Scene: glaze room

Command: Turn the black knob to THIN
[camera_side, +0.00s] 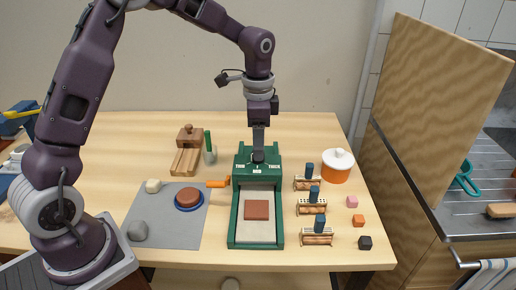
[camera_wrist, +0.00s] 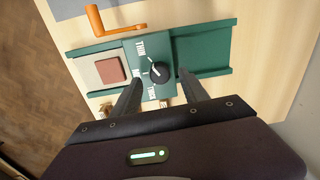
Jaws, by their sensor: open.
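The black knob (camera_wrist: 161,72) sits on the green head of a slab roller (camera_wrist: 200,52). White lettering beside it reads THIN at the crank side and THICK at the opposite side, with a small middle label between. A pale mark shows on the knob; its exact setting is too small to tell. My gripper (camera_wrist: 160,82) is open, its two fingers on either side of the knob in the wrist view, with nothing held. In the side view, my gripper (camera_side: 258,147) points down directly over the knob (camera_side: 258,157); whether the fingers touch it I cannot tell.
The roller's orange crank (camera_side: 217,183) sticks out left. A reddish clay slab (camera_side: 257,210) lies on its bed. Small racks (camera_side: 311,207) and a lidded orange-and-white pot (camera_side: 338,167) stand close on the right. A grey mat (camera_side: 160,230) lies left.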

